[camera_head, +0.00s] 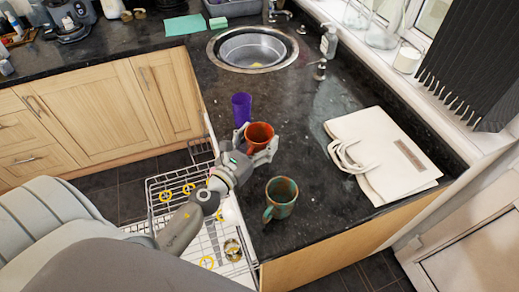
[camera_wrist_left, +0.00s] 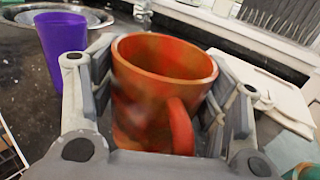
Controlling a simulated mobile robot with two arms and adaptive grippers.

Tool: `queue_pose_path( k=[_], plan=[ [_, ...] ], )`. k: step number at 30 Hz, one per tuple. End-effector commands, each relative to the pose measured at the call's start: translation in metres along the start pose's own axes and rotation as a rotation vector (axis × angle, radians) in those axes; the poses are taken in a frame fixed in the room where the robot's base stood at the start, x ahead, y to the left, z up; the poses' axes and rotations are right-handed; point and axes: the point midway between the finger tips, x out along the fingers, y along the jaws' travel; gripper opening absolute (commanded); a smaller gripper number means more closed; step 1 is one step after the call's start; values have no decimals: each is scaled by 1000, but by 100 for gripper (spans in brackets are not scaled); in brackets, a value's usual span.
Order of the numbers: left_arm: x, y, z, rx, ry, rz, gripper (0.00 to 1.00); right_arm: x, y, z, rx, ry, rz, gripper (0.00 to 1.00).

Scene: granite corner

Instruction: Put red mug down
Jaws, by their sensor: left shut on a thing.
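The red mug (camera_head: 259,135) is upright between the fingers of my left gripper (camera_head: 257,145), at the left edge of the dark counter. In the left wrist view, the mug (camera_wrist_left: 160,90) fills the middle, with its handle towards the camera and a gripper finger on each side. My left gripper (camera_wrist_left: 158,105) is shut on it. I cannot tell whether the mug's base touches the counter. My right gripper does not show in either view.
A purple cup (camera_head: 241,108) stands just behind the mug, and a green mug (camera_head: 281,197) stands in front. A white bag (camera_head: 385,150) lies to the right. The round sink (camera_head: 252,48) is behind. An open dishwasher rack (camera_head: 170,190) is left of the counter.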

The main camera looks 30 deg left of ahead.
Motion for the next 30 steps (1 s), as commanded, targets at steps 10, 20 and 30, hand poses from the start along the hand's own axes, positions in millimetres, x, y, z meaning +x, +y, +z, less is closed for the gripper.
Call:
queue_pose_path(
  k=[10,20,30],
  plan=[
    [8,2,-34,-5,-2,1,37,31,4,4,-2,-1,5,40],
    [8,2,-38,-1,-2,0,37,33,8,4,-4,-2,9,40],
    [8,2,-42,-1,0,-1,91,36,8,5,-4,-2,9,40]
  ],
)
